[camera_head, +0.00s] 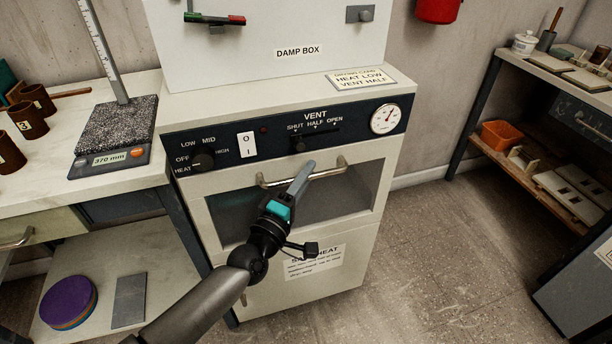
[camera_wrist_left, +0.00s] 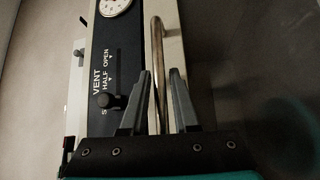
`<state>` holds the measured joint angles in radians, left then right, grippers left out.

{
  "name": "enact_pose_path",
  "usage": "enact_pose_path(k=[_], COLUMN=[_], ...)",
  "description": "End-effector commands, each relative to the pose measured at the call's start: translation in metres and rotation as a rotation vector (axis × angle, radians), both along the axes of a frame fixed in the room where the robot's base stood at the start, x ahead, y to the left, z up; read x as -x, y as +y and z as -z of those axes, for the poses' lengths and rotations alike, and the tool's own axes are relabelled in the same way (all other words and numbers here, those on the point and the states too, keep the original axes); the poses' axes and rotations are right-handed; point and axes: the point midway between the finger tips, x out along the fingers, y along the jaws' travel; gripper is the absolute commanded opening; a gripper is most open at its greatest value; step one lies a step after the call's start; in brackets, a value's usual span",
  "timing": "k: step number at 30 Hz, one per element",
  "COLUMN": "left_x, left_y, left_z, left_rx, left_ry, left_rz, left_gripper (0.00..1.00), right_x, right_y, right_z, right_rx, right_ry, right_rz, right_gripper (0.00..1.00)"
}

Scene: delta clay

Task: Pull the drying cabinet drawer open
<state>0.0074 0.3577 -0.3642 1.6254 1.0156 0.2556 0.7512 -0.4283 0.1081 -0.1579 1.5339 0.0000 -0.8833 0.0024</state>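The drying cabinet (camera_head: 402,84) stands in the middle of the head view. Its windowed drawer front (camera_head: 362,212) lies below the dark control panel and looks shut. A metal bar handle (camera_head: 334,171) runs along its top edge. My right gripper is not in view.
The control panel has a heat knob (camera_head: 203,158), a vent slider (camera_head: 299,146) and a dial (camera_head: 385,118). A table with a scale (camera_head: 108,160) stands left. A shelf with an orange bin (camera_head: 500,135) stands right. The floor (camera_head: 440,240) to the right is clear.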

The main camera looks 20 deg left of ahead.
Motion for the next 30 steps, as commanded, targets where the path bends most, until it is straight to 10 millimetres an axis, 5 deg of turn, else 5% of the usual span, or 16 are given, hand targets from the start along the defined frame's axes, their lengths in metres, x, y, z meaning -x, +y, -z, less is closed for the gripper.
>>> enact_pose_path(k=[7,30], left_x=[0.0003,0.0003], left_y=[0.0001,0.0002], left_z=[0.0001,0.0003], left_rx=[0.0,-0.001], left_ry=[0.0,0.001], left_rz=[0.0,0.0], left_gripper=[0.0,0.0], right_x=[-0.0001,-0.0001], right_y=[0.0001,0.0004], right_z=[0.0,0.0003], right_rx=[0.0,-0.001], right_ry=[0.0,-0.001], right_rz=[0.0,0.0], right_gripper=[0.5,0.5])
